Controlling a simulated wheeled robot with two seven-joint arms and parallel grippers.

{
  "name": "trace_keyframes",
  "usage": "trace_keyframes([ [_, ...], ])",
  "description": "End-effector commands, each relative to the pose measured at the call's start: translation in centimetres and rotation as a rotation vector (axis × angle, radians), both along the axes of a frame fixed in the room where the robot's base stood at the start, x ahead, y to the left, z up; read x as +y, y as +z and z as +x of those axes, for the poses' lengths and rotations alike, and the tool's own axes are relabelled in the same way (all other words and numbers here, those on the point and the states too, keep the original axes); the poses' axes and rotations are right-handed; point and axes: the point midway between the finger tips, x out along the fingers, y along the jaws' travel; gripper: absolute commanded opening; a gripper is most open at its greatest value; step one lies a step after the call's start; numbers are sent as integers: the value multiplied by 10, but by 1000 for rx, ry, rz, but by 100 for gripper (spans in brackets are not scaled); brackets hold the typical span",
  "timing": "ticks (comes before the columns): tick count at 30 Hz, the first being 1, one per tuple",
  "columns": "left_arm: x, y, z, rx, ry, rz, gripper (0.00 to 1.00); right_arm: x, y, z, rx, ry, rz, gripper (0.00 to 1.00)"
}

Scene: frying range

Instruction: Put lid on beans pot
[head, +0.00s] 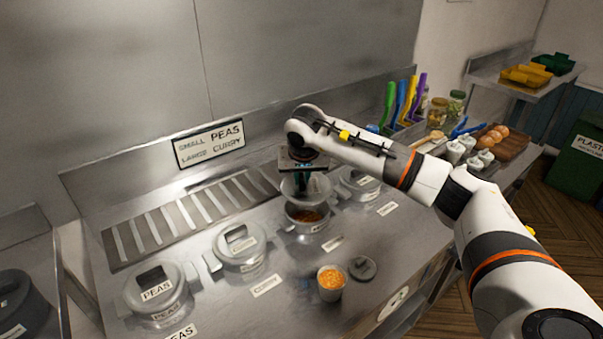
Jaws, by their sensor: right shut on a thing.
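My right gripper (303,177) points down at the back middle of the counter, shut on a grey lid (306,188). The lid is held just above an open metal pot (305,228) with reddish-brown food in it, apparently the beans pot. The food still shows below the lid's near edge, so the lid does not fully cover the view of it. Whether lid and rim touch is hard to tell. The fingertips are partly hidden by the gripper body. My left gripper is not in view.
Lidded pots stand to the left, one marked PEAS (158,291) and another (239,245), and one to the right (360,184). In front are a cup of orange food (331,283) and a small loose lid (362,268). A slotted grate (190,222) lies behind.

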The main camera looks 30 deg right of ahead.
Motion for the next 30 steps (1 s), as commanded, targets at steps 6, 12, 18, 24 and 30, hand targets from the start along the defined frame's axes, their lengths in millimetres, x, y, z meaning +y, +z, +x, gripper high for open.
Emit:
trace_keyframes([
  [6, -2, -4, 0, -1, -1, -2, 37, -6, -5, 3, 0, -14, 2, 0],
  [12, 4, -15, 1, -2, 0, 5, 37, -6, -20, 3, 0, -14, 2, 0],
  [18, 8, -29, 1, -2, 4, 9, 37, -5, -40, 2, 1, -14, 2, 0],
  [24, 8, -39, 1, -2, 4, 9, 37, -6, -55, 3, -1, -13, 2, 0],
  [30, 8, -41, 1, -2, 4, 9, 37, -6, -60, 3, -1, -14, 1, 0],
])
